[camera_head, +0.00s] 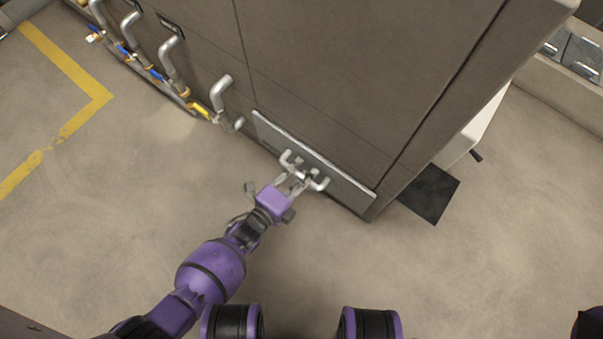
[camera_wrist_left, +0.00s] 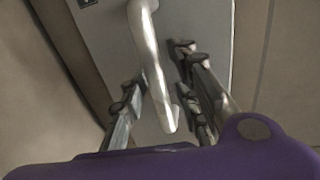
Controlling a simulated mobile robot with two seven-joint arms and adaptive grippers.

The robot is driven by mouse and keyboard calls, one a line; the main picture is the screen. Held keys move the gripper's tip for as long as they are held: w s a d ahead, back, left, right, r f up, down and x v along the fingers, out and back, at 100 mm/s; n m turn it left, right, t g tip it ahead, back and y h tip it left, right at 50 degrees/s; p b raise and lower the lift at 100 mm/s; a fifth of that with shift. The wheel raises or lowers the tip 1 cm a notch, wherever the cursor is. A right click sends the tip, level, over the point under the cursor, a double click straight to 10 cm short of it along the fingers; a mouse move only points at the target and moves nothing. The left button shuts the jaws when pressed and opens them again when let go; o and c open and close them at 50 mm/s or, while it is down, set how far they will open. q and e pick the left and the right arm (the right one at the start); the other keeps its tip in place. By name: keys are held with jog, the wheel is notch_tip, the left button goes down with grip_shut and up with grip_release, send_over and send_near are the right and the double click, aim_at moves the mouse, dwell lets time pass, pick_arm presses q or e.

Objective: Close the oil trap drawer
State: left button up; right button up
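The oil trap drawer shows as a grey front panel (camera_head: 345,184) low on the dark cabinet. Its lit top edge stands slightly out from the cabinet face. A pale bar handle (camera_head: 320,184) is fixed across the panel. My left gripper (camera_head: 300,175) is at this handle. In the left wrist view the handle (camera_wrist_left: 148,55) runs between the two fingers, with a visible gap on each side, so the fingers are open around it. The fingers partly hide the handle in the head view. My right gripper is out of the picture.
Curved grey pipes (camera_head: 172,62) with blue and yellow valve handles run along the cabinet base at upper left. A dark mat (camera_head: 430,194) lies by the cabinet's right corner. The concrete floor (camera_head: 130,190) before the cabinet is clear, with a yellow line (camera_head: 65,65) at left.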

pick_arm(q)
jog(key=shift+s, duration=0.15)
jog(key=v, duration=1.1)
jog(key=shift+s+a, duration=0.3)
